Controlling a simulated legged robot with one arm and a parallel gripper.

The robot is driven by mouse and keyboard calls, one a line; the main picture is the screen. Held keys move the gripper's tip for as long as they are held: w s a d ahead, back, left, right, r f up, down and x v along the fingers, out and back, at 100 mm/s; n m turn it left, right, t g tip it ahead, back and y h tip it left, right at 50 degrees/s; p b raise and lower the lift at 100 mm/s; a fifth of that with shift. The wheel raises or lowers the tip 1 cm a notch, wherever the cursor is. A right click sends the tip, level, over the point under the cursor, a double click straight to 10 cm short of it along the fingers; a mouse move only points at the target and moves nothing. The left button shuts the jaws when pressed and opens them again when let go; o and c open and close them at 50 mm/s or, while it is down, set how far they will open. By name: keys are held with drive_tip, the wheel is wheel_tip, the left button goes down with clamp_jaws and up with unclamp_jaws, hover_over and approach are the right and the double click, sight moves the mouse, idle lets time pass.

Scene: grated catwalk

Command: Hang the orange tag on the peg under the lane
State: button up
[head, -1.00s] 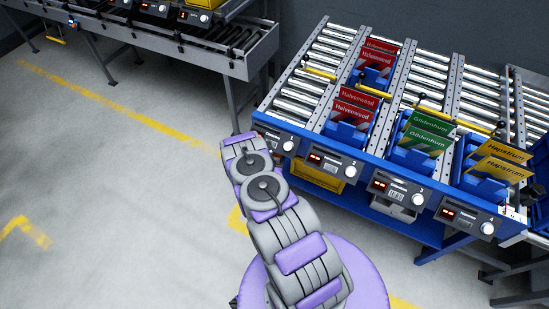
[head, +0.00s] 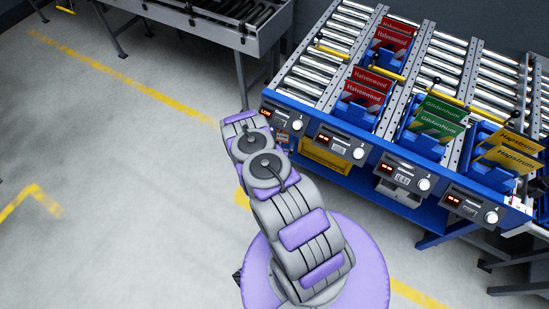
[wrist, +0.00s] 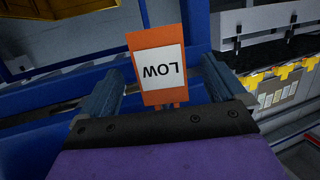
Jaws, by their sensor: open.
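The orange tag (wrist: 138,50) has a white label reading LOW, upside down in the wrist view. It sits between the two spread fingers of my gripper (wrist: 160,70), with a gap on each side. A small orange-and-white piece under lane 1's panel in the head view (head: 282,138) looks like the same tag. My gripper is open. In the head view it is hidden past the end of my arm. I cannot make out a peg, nor what holds the tag up.
The blue roller-lane rack (head: 352,178) has numbered panels along its front and red, green and yellow cards in blue holders. A yellow bin (head: 335,152) is beneath it. A grey conveyor (head: 215,30) stands at the back left. The floor at left is clear.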

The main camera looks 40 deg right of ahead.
drive_tip(key=p+v, duration=0.1)
drive_tip(key=v, duration=1.3)
drive_tip(key=shift+p, duration=0.3)
drive_tip(key=shift+w+a+f, duration=0.1)
drive_tip(key=shift+a, duration=0.05)
